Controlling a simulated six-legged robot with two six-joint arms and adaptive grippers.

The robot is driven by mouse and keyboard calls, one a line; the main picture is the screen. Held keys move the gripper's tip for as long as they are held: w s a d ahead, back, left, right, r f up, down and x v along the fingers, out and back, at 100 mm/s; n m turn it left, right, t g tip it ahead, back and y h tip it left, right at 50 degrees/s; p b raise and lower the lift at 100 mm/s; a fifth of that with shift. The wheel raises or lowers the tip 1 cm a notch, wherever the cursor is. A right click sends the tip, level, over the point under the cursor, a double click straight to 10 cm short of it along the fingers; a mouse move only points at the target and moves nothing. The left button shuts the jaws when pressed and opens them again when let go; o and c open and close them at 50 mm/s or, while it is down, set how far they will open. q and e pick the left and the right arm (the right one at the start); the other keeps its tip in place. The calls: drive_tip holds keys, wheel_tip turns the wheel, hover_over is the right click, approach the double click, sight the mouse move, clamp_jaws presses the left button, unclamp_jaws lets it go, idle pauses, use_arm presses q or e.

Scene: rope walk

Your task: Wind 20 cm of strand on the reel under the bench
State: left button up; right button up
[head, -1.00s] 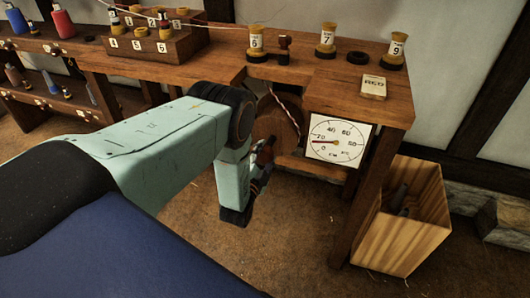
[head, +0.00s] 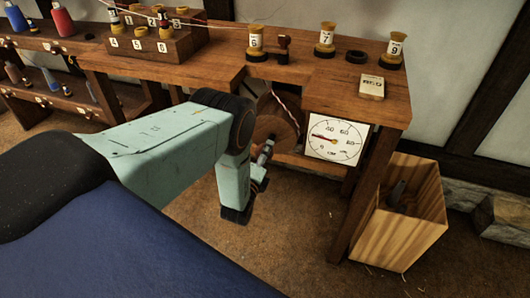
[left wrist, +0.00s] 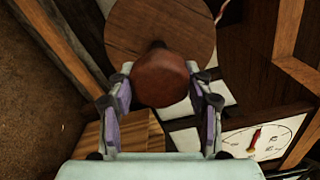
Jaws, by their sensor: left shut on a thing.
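The wooden reel (head: 270,125) sits under the bench (head: 200,72), partly hidden by my left arm in the head view. A red-and-white strand (head: 286,108) runs down to it. My left gripper (head: 265,152) is at the front of the reel. In the left wrist view the reel's round face (left wrist: 150,25) shows, with a reddish-brown knob (left wrist: 165,80) in front of it. My left gripper (left wrist: 160,88) is shut on this knob, one finger on each side. A white dial (head: 345,150) marked in cm hangs right of the reel, its red needle pointing left and slightly up.
A wooden bin (head: 410,235) stands on the floor right of the bench. Numbered spools, one marked 7 (head: 325,40), and a small labelled block (head: 371,87) stand on the bench top. The bench's right leg (head: 352,215) is close to the dial. Open floor lies in front.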

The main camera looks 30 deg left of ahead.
use_arm(q)
drive_tip(key=shift+a+m, duration=0.1)
drive_tip(key=shift+m, duration=0.5)
drive_tip(key=o, duration=1.2)
drive_tip(key=shift+s, duration=0.1)
drive_tip(key=v, duration=1.2)
